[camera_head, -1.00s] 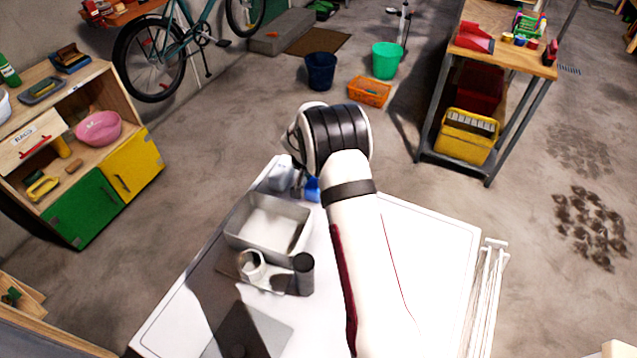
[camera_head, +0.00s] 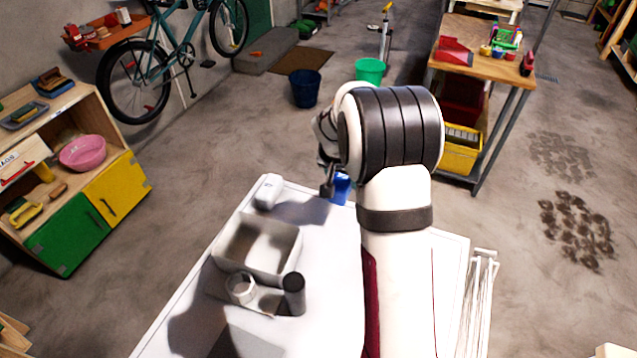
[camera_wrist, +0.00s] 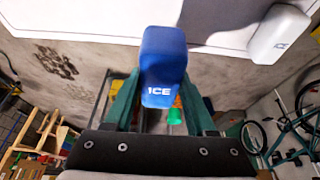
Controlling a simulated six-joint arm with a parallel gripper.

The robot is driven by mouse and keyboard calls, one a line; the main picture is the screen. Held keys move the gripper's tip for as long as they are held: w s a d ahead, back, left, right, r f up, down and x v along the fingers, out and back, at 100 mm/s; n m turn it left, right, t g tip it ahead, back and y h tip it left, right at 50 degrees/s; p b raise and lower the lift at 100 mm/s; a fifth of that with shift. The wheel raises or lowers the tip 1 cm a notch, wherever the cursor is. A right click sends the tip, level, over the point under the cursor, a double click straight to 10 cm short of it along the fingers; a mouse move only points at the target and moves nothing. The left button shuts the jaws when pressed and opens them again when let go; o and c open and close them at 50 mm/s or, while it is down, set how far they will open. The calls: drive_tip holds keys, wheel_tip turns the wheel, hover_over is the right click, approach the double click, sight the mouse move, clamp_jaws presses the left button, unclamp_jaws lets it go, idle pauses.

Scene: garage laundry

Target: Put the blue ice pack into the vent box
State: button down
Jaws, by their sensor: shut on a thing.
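The blue ice pack (camera_wrist: 163,55), lettered "ICE", is between the two green fingers of my gripper (camera_wrist: 160,100) in the wrist view. My gripper is shut on it. In the head view the ice pack (camera_head: 341,188) shows partly beside my gripper (camera_head: 329,187), above the far edge of the white table; my arm hides part of it. The grey open-topped box, seemingly the vent box (camera_head: 236,264), stands on the table to the left and nearer than the ice pack. Its visible inside looks empty.
A white rounded item (camera_head: 268,191) lies behind the box, also seen in the wrist view (camera_wrist: 280,35). A white ring-shaped item (camera_head: 240,288) and a dark cylinder (camera_head: 294,294) stand in front of the box. The tabletop (camera_head: 330,240) right of the box is clear.

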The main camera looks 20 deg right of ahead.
drive_tip(key=s+a+r+n+t+y, duration=0.1)
drive_tip(key=s+a+r+n, duration=0.35)
drive_tip(key=a+r, duration=0.3)
drive_tip(key=s+a+r+n+y, duration=0.1)
drive_tip(key=s+a+r+n, duration=0.2)
drive_tip(key=s+a+r, duration=0.5)
drive_tip(key=m+h, duration=0.2)
drive_tip(key=m, duration=0.4)
hover_over(264, 250)
drive_tip(key=s, duration=0.2)
wheel_tip(264, 250, down, 16)
drive_tip(key=r, duration=0.1)
drive_tip(key=shift+m+g, duration=0.3)
drive_tip(key=shift+m, duration=0.05)
drive_tip(key=f, duration=0.6)
drive_tip(key=a+f, duration=0.1)
drive_tip(key=f, duration=0.2)
drive_tip(key=shift+w+f, duration=0.2)
drive_tip(key=shift+f, duration=0.2)
drive_tip(key=shift+f, duration=0.15)
drive_tip(key=shift+c, duration=1.1)
unclamp_jaws()
